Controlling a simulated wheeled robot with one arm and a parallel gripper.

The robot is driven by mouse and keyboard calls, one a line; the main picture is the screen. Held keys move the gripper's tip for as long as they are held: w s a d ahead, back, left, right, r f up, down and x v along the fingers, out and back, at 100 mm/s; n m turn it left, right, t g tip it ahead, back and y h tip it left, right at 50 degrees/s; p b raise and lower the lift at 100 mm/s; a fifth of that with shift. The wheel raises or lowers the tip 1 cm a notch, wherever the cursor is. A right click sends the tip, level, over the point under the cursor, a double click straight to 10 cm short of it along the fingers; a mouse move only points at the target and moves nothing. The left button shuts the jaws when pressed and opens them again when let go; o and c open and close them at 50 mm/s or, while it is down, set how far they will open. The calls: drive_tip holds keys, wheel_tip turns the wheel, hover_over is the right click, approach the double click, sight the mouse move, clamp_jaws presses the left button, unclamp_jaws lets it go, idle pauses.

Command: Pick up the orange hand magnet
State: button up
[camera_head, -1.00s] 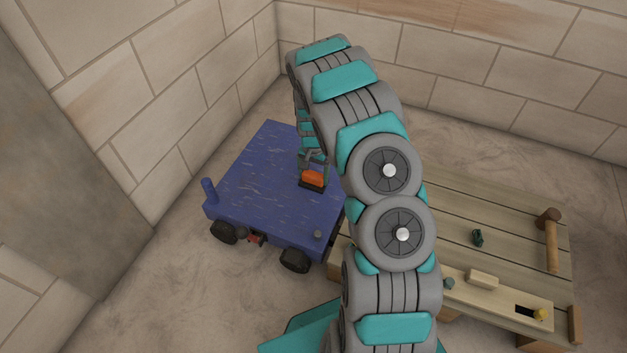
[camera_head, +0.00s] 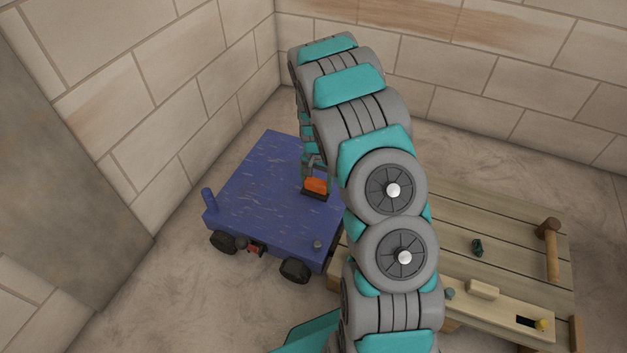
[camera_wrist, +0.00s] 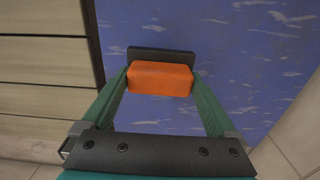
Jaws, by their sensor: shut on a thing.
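The orange hand magnet (camera_head: 316,186) is an orange block with a dark plate at its base. It is at the right edge of the blue cart's top. My gripper (camera_head: 316,181) points down at it and is shut on its orange block. In the wrist view the magnet (camera_wrist: 160,78) sits between the two teal fingers of my gripper (camera_wrist: 161,82), with its dark plate (camera_wrist: 150,53) showing beyond the block. The blue cart top lies beneath it. I cannot tell whether the plate touches the cart.
The blue cart (camera_head: 255,190) has dark wheels and a short post at its left corner. A wooden workbench (camera_head: 480,215) stands to the right, with a hammer (camera_head: 551,250) and a small dark green object (camera_head: 477,247) on it. Block walls (camera_head: 150,95) close the corner behind.

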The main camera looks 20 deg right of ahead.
drive_tip(key=s+r, duration=0.1)
drive_tip(key=s, duration=1.2)
drive_tip(key=shift+s+d+r, duration=0.15)
drive_tip(key=shift+s+d, duration=0.2)
drive_tip(key=shift+s, duration=0.05)
